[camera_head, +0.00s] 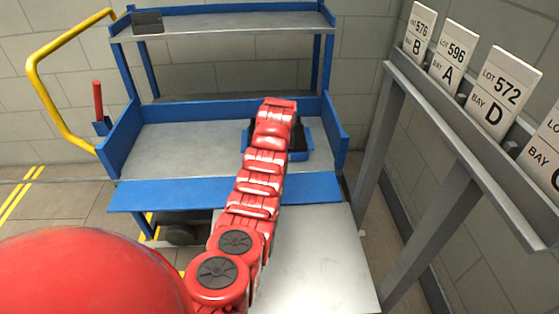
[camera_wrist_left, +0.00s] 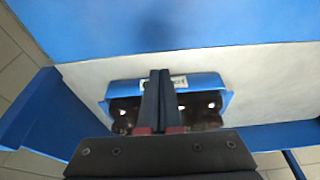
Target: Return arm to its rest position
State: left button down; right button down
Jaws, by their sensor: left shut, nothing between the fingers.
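My left gripper (camera_wrist_left: 160,75) is shut and empty in the left wrist view, its two dark fingers together. The fingers are in front of a blue crate (camera_wrist_left: 205,82) with a small white label and several dark bottles in it. The fingers hide the middle of the crate. In the head view my red arm reaches over the cart, and its far end covers part of the blue crate (camera_head: 304,152). The gripper itself is hidden there by the arm. I cannot tell how high the fingers are above the crate. My right gripper is in neither view.
The blue cart has a grey lower deck (camera_head: 190,140), a front flap (camera_head: 160,194), raised sides and an upper shelf (camera_head: 230,32) with a dark box (camera_head: 147,21). A yellow handle (camera_head: 65,50) is at left. A rack with bay signs (camera_head: 455,50) stands right.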

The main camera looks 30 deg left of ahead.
pick_arm(q)
jog(key=shift+v, duration=2.1)
